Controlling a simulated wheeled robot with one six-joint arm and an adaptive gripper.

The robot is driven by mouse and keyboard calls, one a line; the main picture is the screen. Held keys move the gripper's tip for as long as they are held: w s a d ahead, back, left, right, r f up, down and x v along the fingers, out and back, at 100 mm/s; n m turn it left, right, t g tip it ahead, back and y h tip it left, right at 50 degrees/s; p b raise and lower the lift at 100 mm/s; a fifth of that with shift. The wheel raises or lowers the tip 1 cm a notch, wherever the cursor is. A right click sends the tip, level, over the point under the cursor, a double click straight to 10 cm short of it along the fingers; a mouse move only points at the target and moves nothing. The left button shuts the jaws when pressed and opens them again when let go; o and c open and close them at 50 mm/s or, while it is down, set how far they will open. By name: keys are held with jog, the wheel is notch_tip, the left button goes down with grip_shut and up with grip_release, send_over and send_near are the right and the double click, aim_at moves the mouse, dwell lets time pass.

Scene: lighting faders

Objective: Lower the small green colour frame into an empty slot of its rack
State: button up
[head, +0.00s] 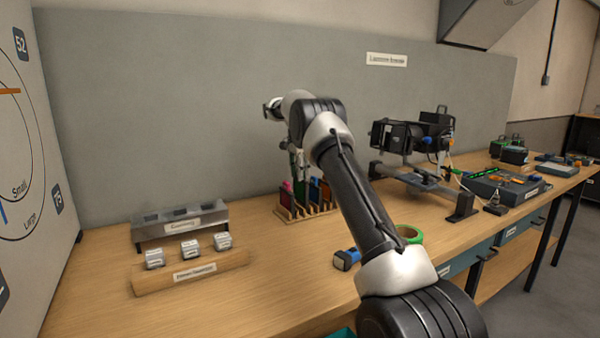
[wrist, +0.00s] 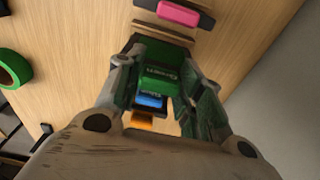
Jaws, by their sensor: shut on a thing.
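My gripper (wrist: 163,72) is shut on the small green colour frame (wrist: 159,80), whose lettered green top edge shows between the two fingers in the wrist view. In the head view my gripper (head: 299,160) points down over the wooden rack (head: 306,214) at the back of the bench. A pink frame (wrist: 178,13) stands at one end of the rack, with bare wooden slats (wrist: 162,32) between it and the green one. A blue frame (wrist: 150,101) and an orange frame (wrist: 140,121) lie on the other side. The green frame's lower edge is hidden, so I cannot tell whether it is inside a slot.
A green tape roll (head: 410,234) and a blue-ended torch (head: 346,259) lie on the bench in front of the rack. A wooden holder with white blocks (head: 190,270) stands left, before a grey stand (head: 180,222). A black lamp (head: 395,137) stands right. The grey wall is close behind.

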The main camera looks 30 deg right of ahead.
jog(key=shift+f, duration=0.1)
jog(key=shift+f, duration=0.95)
jog(key=shift+f, duration=0.7)
dwell(0.4)
jog(key=o, duration=1.6)
jog(key=shift+o, duration=0.2)
